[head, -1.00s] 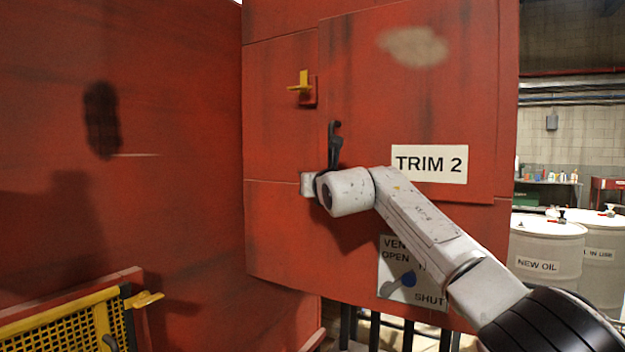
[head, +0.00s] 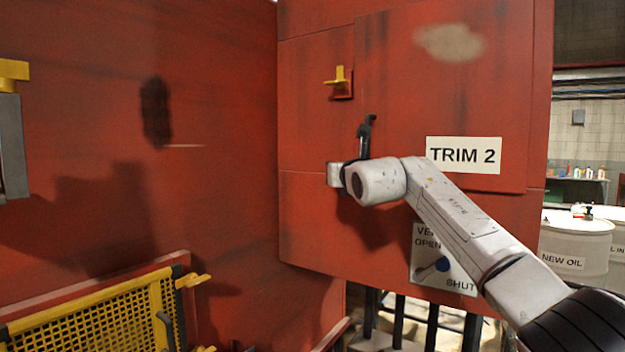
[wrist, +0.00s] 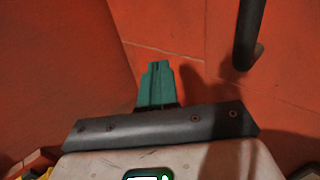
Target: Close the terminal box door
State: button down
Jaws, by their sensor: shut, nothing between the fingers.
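No part is labelled as the terminal box, so I cannot tell for sure which part is its door. A raised red panel with a TRIM 2 label (head: 463,155) fills the middle right of the head view. A black lever handle (head: 366,137) stands upright by its left edge. My gripper is mostly hidden behind my white wrist in the head view. In the wrist view its teal fingers (wrist: 157,85) are together and empty, pointing at the red surface. The dark handle (wrist: 249,35) is to their right, apart from them.
A yellow latch (head: 340,79) sits above the handle. A yellow mesh guard (head: 90,318) stands lower left. A grey part with a yellow top (head: 12,140) shows at the left edge. White oil drums (head: 575,245) stand at right.

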jog(key=s+a+b, duration=0.5)
jog(key=s, duration=0.2)
jog(key=shift+a+f+b, duration=0.15)
jog(key=shift+f+b, duration=0.1)
jog(key=shift+b, duration=0.15)
